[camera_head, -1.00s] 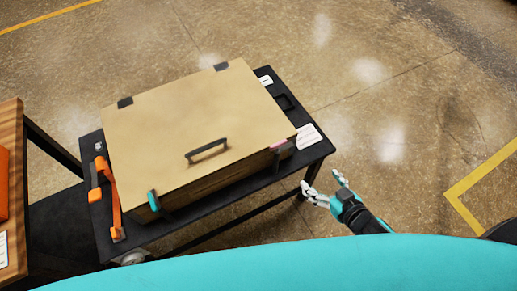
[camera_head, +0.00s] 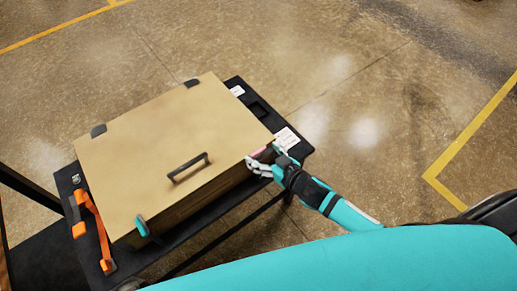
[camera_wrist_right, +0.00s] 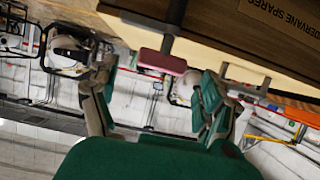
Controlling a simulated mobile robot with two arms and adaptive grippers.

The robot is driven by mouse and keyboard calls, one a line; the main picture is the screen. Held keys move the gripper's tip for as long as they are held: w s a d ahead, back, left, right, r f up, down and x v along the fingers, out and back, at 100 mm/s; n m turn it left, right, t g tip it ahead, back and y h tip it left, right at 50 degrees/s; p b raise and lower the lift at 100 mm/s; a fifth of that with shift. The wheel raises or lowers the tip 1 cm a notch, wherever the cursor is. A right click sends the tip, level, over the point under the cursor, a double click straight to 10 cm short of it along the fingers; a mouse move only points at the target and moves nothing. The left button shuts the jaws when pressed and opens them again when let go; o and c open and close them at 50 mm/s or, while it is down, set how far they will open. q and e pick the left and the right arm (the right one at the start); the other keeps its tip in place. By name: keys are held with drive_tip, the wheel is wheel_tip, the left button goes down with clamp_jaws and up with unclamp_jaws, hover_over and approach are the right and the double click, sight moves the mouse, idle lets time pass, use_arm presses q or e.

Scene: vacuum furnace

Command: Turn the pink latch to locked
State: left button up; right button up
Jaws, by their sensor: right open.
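The tan box (camera_head: 170,150) with a black handle (camera_head: 188,167) stands closed on a black table. The pink latch (camera_head: 258,152) is at the box's front right corner, partly hidden by my right gripper. In the right wrist view the pink latch (camera_wrist_right: 162,61) sits at the box's edge, between and just beyond the fingertips. My right gripper (camera_head: 262,162) is open at that corner; in the right wrist view its fingers (camera_wrist_right: 155,88) are spread, one on each side of the latch. I cannot tell if they touch it. A teal latch (camera_head: 142,226) is at the box's front left. My left gripper is not in view.
The black table (camera_head: 262,110) carries white labels (camera_head: 290,140) right of the box and an orange strap (camera_head: 97,228) on the left. Open floor lies to the right, with a yellow line (camera_head: 470,135).

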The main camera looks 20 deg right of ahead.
sight(259, 151)
drive_tip(key=shift+x, duration=1.7)
drive_tip(key=c, duration=1.2)
